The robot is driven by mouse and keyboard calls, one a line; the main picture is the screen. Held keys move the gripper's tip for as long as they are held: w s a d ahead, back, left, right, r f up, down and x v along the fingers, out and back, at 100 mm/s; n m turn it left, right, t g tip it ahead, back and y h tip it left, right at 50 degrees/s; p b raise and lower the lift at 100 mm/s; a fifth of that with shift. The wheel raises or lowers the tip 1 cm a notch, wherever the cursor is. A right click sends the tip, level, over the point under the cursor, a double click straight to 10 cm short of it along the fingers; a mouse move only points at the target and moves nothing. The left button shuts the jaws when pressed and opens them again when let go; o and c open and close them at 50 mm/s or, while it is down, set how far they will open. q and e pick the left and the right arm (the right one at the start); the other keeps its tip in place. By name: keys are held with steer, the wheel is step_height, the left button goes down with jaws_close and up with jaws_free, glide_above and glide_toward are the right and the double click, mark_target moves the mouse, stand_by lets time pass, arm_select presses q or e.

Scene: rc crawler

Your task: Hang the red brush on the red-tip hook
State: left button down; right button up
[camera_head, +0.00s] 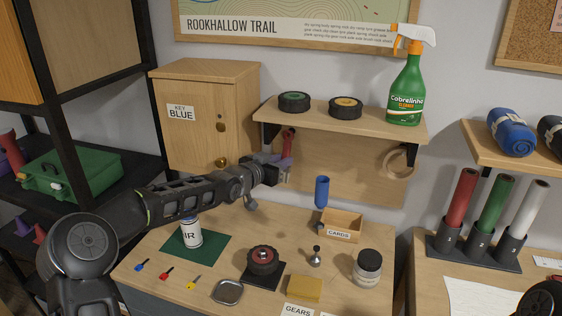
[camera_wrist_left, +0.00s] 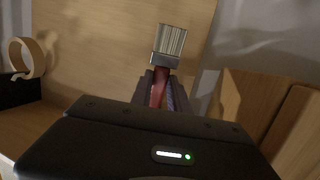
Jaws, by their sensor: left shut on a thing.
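My left gripper (camera_head: 282,168) is shut on the red brush (camera_head: 289,136), in front of the board under the wall shelf. In the head view the red handle sticks up above the fingers, close below the shelf. In the left wrist view, the brush's pale bristles and metal collar (camera_wrist_left: 169,45) stick out beyond the fingers (camera_wrist_left: 162,92), in front of the wooden board (camera_wrist_left: 110,45). I cannot make out the red-tip hook in either view. My right gripper is not in view.
The shelf (camera_head: 340,118) carries two wheels and a green spray bottle (camera_head: 405,90). A tape ring (camera_head: 398,164) hangs at the board's right. A key cabinet (camera_head: 205,115) stands left. Below are a blue cylinder (camera_head: 321,192), a card box (camera_head: 341,224) and a white can (camera_head: 190,233).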

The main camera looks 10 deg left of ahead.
arm_select(q)
steer(key=c, duration=1.2)
jaws_free()
steer(key=shift+s, duration=0.1)
steer(key=b+v, duration=0.1)
steer(key=v, duration=0.6)
steer(key=shift+s+a+r, duration=0.1)
steer(key=shift+s, duration=0.2)
